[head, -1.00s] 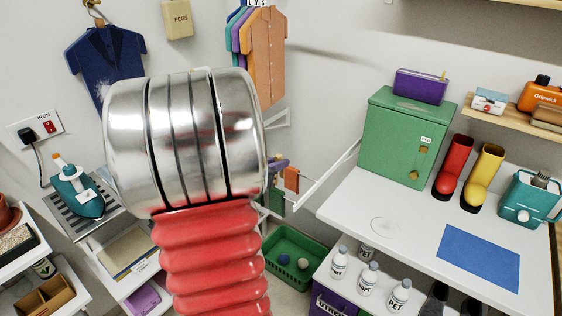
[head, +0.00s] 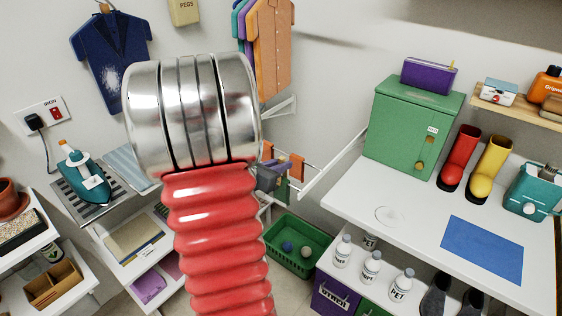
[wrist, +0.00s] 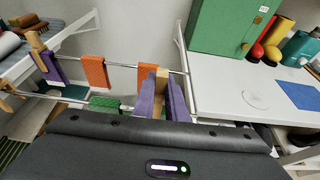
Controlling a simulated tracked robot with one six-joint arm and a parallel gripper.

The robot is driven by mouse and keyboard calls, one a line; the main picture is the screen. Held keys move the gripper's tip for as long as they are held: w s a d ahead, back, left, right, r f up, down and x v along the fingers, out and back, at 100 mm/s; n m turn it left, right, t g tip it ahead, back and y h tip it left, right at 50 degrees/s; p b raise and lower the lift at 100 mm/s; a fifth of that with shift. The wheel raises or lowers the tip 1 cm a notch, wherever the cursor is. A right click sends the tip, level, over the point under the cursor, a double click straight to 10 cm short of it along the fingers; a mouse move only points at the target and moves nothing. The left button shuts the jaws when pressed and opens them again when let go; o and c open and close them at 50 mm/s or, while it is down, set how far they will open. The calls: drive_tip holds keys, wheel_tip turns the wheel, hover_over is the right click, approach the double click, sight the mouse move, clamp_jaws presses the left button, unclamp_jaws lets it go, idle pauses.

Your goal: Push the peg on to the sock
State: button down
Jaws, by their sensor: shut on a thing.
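My gripper (wrist: 161,98), with two purple fingers, is shut on a pale wooden peg (wrist: 160,82) in the wrist view. The peg is held over the drying rack's rails, just right of an orange sock (wrist: 145,71) on the far rail. A second orange sock (wrist: 95,72) hangs further left, and a purple sock (wrist: 51,68) hangs at the left end. In the head view, my gripper (head: 270,177) is small beside an orange sock (head: 297,166). I cannot tell whether the peg touches any cloth.
A white worktop (wrist: 235,85) with a green cabinet (wrist: 222,42) stands close to the right of the rack. A green basket (head: 312,242) with balls lies below. An ironing shelf (head: 85,195) is at the left. My red-sleeved arm blocks the middle of the head view.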

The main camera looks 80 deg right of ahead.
drive_tip(key=shift+f, duration=1.4)
drive_tip(key=c, duration=1.7)
unclamp_jaws()
drive_tip(key=v, duration=1.4)
drive_tip(key=shift+f, duration=0.15)
drive_tip(key=shift+d, duration=0.1)
